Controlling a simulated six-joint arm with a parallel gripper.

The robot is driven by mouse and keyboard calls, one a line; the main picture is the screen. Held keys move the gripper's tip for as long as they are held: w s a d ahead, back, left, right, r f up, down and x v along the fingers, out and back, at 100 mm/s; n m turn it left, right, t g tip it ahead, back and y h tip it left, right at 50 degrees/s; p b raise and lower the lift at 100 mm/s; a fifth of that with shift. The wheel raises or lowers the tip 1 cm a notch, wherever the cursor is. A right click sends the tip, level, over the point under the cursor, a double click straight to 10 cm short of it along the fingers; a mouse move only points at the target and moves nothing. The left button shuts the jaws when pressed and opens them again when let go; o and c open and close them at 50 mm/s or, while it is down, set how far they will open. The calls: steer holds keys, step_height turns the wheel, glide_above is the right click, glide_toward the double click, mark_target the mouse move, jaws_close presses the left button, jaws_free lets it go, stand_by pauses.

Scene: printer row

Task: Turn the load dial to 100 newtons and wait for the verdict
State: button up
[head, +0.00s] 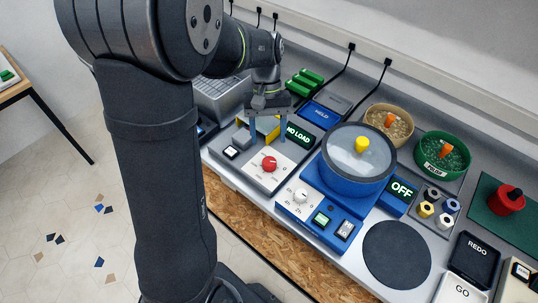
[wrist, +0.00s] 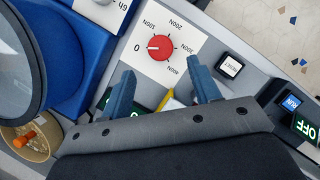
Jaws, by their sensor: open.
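The load dial is a red knob (head: 270,164) on a white plate (head: 262,178); it also shows as a red knob in the wrist view (wrist: 158,47). Its plate is marked 0, 100N, 200N, 300N and 400N. The knob's white mark points at 0. The display (head: 299,134) behind it reads NO LOAD in green. My gripper (head: 268,140) is open and empty above and behind the dial, with its two blue fingers apart. In the wrist view my gripper (wrist: 160,70) has its fingertips just short of the knob, one to each side, not touching it.
A white RESET button (wrist: 230,66) sits beside the dial plate. A yellow part (wrist: 167,99) shows between my fingers. A blue machine with a round clear lid (head: 358,155) stands right of the dial, with a white timer knob (head: 301,196) in front.

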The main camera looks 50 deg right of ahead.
mark_target(269, 161)
steer(key=x, duration=0.7)
steer(key=c, duration=1)
